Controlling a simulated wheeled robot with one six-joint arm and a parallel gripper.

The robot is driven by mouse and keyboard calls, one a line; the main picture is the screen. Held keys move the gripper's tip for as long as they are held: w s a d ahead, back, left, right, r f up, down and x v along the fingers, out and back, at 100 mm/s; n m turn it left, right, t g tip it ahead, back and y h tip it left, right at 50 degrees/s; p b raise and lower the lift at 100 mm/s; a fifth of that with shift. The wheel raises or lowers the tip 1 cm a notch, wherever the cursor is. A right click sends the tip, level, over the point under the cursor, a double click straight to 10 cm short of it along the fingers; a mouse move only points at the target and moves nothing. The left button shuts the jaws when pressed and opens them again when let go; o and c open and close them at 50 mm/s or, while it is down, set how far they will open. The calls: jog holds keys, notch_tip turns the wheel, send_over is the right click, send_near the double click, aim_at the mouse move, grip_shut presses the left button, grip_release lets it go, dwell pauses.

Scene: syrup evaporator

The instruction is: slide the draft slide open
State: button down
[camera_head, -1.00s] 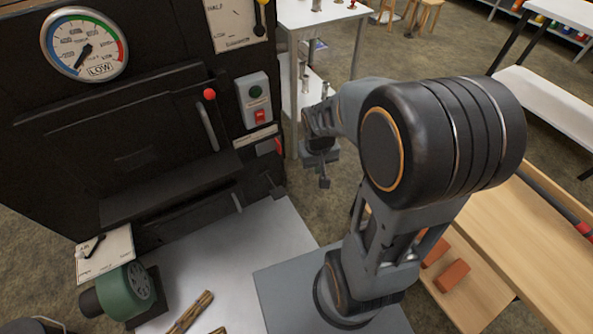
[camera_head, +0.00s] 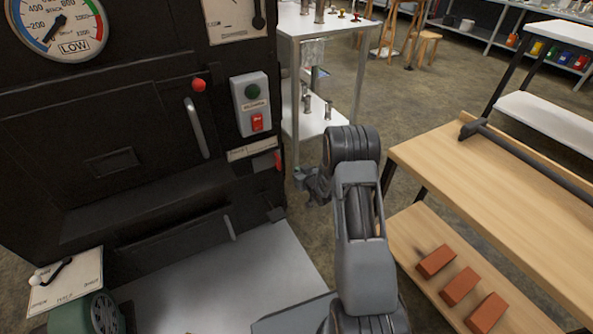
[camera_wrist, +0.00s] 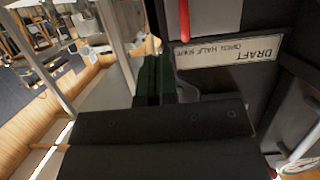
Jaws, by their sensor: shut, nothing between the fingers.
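The draft slide's red tab (camera_head: 278,160) is at the right end of its pale label plate (camera_head: 252,149), low on the black evaporator front. In the wrist view the red tab (camera_wrist: 184,18) hangs at the top, beside the upside-down label reading DRAFT, OPEN, HALF, SHUT (camera_wrist: 228,52). The tab is near the SHUT end. My gripper (camera_head: 299,173) is just right of the tab, with a gap that I cannot judge exactly. In the wrist view my gripper's dark fingers (camera_wrist: 155,78) are together and empty, below the tab. The slide's body is mostly hidden.
A control box (camera_head: 251,104) with green and red buttons is above the label. A white metal table (camera_head: 325,118) is behind my gripper. A wooden bench (camera_head: 500,190) with bricks below is right.

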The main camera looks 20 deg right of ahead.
jog(key=shift+b+x, duration=3.05)
jog(key=shift+x, duration=2.85)
jog(key=shift+w+a+r, duration=0.1)
jog(key=shift+a+r, duration=0.05)
jog(key=shift+r, duration=0.05)
